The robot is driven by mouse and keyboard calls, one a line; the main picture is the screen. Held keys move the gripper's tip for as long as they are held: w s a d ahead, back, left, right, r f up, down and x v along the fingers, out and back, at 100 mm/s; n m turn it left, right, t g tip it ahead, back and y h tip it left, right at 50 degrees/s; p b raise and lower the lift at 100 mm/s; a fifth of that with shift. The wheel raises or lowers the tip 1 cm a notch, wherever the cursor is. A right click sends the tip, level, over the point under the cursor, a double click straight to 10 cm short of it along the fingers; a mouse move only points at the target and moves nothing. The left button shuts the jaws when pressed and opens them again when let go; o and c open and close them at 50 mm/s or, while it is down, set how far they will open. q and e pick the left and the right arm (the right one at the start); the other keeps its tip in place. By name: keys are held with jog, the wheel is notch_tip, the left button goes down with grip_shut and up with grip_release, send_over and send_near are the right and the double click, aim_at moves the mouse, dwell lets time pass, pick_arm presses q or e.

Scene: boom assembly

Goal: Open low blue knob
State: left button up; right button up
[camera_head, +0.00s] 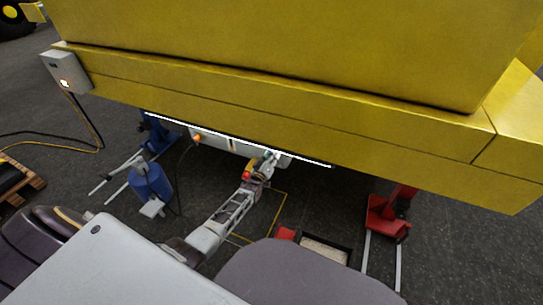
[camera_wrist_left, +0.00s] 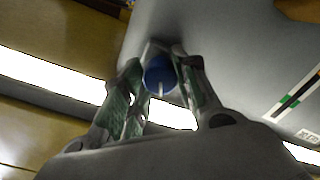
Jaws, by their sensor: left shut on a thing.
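The blue knob (camera_wrist_left: 160,77) is a round blue cap with a pale line across its lower part. It sits on a grey panel surface (camera_wrist_left: 235,55) in the left wrist view. My left gripper (camera_wrist_left: 158,82) has one finger on each side of the knob and is shut on it. In the head view my left gripper (camera_head: 268,160) reaches under the yellow boom's lower edge, by a light grey box (camera_head: 222,143). The knob cannot be made out there, as the gripper and boom hide it. My right gripper is not in view.
The large yellow boom (camera_head: 280,110) hangs across the top of the head view, with a white light strip (camera_head: 240,139) under its edge. A blue stand (camera_head: 152,180) is at left and a red stand (camera_head: 388,213) at right. A grey control box (camera_head: 66,73) hangs at left.

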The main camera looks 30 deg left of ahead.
pick_arm(q)
jog(key=m, duration=1)
jog(key=shift+f+p, duration=0.15)
jog(key=shift+p, duration=0.2)
jog(key=shift+s, duration=0.1)
jog(key=o, duration=1)
jog(key=shift+o, duration=0.2)
jog(key=s+d, duration=0.1)
jog(key=s, duration=1)
jog(key=shift+s, duration=0.4)
dwell(0.6)
